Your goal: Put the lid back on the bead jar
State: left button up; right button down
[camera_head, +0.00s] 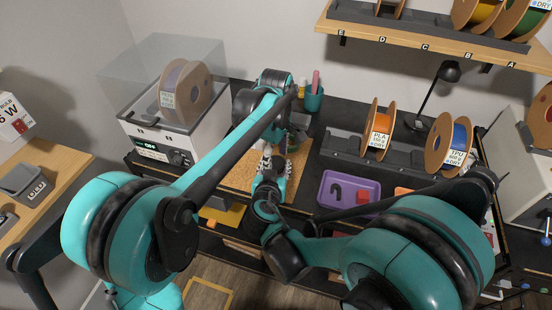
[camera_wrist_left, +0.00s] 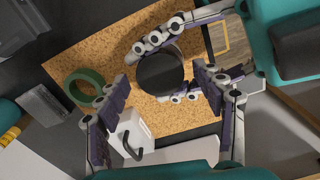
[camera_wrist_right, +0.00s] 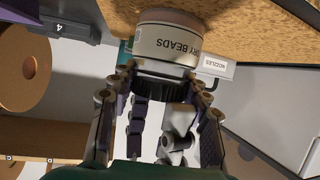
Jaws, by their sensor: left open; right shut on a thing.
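The bead jar (camera_wrist_right: 168,38), pale with a "DRY BEADS" label, stands on the cork mat (camera_wrist_left: 190,113) in the right wrist view. The black ribbed lid (camera_wrist_right: 160,86) is at the jar's mouth, between the fingers of my right gripper (camera_wrist_right: 160,84), which is shut on it. I cannot tell whether the lid is fully seated. In the left wrist view the lid (camera_wrist_left: 160,73) shows as a dark disc from above and hides the jar. My left gripper (camera_wrist_left: 158,88) is open and empty above it, fingers spread to either side. In the head view my arms hide the jar.
A green tape roll (camera_wrist_left: 70,92) and a white box with a black handle (camera_wrist_left: 133,132) lie near the jar. A purple tray (camera_head: 350,189), filament spools (camera_head: 378,130) and a dryer box (camera_head: 170,135) stand around the mat (camera_head: 236,180).

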pick_arm(q)
notch_tip(320, 180, up, 4)
jog(key=shift+r, duration=0.1)
jog(key=shift+c, duration=0.4)
notch_tip(320, 180, up, 3)
jog(key=n, duration=0.6)
jog(key=shift+r+n, duration=0.2)
jog(key=shift+n, duration=0.1)
jog(key=shift+f, duration=0.15)
jog(key=shift+f, duration=3.9)
